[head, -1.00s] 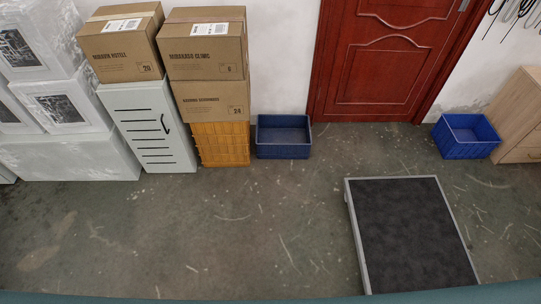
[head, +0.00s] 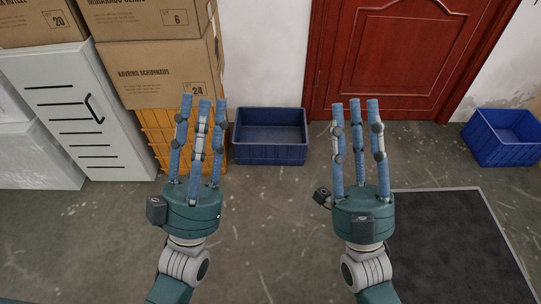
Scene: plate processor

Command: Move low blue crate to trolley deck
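A dark blue open crate (head: 270,154) stands on the floor against the wall, left of the red door. A second, brighter blue crate (head: 507,152) stands right of the door; I cannot tell by height which is the low one. The trolley deck (head: 450,238), dark with a grey rim, lies at the lower right, partly hidden by my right arm. My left gripper (head: 204,102) is open and empty, in front of the orange crate and left of the dark blue crate in the picture. My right gripper (head: 357,106) is open and empty, right of that crate.
Cardboard boxes (head: 160,70) are stacked on an orange crate (head: 160,138) close to the left of the dark blue crate. A white cabinet (head: 80,110) stands further left. The red door (head: 395,60) is behind. The floor between my arms is clear.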

